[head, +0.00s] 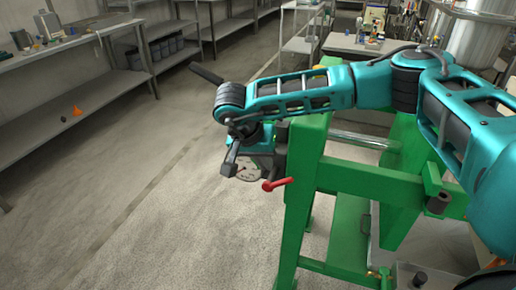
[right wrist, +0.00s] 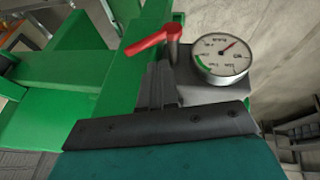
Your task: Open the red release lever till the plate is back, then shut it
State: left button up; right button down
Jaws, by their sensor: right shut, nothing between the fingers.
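I cannot make out the plate for certain. My left gripper is out of view.
The dial gauge (right wrist: 223,50) sits close beside the lever on a grey block. The green frame (head: 305,190) stands right of the lever. Open floor (head: 130,190) lies to the left, with a steel shelf bench (head: 80,95) beyond. A steel tank (head: 480,45) stands at the back right.

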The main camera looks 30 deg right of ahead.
aim_at(281, 183)
jog(key=d+f, duration=0.1)
jog(key=s+f, duration=0.1)
jog(key=d+f, duration=0.1)
jog(key=f, duration=0.1)
jog(key=shift+s+d, duration=0.15)
jog(key=shift+d, duration=0.15)
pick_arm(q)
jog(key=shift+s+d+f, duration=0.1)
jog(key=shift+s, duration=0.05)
pick_arm(e)
jog(key=shift+f, duration=0.1)
